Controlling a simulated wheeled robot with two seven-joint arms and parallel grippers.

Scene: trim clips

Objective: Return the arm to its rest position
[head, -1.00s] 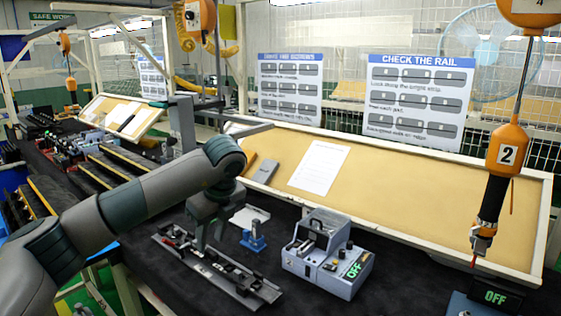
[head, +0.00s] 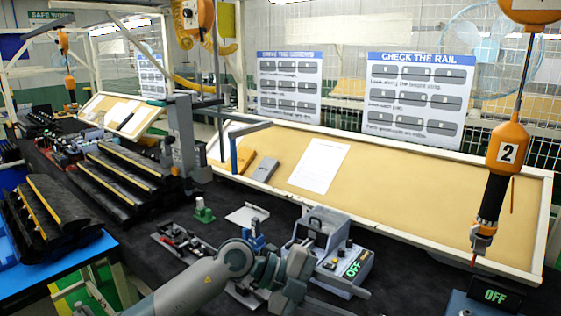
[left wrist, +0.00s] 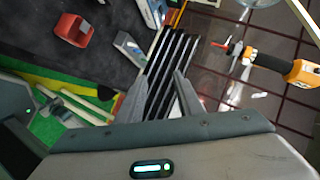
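My left arm (head: 205,285) comes in from the bottom left and bends low over the table's front. My left gripper is at the bottom of the head view, right of the rail tray, partly cut off there. In the left wrist view its two fingers (left wrist: 162,88) are apart with nothing held between them. The rail tray (head: 172,238) lies on the dark mat, its right part hidden behind my arm. My right gripper is not in view.
A grey machine (head: 345,258) reading OFF stands beside my arm. Blue (head: 252,236) and green (head: 204,210) fixtures stand behind it. An orange screwdriver marked 2 (head: 507,150) hangs at the right. Black racks (head: 120,175) stand left. A tilted tan board (head: 400,200) spans the back.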

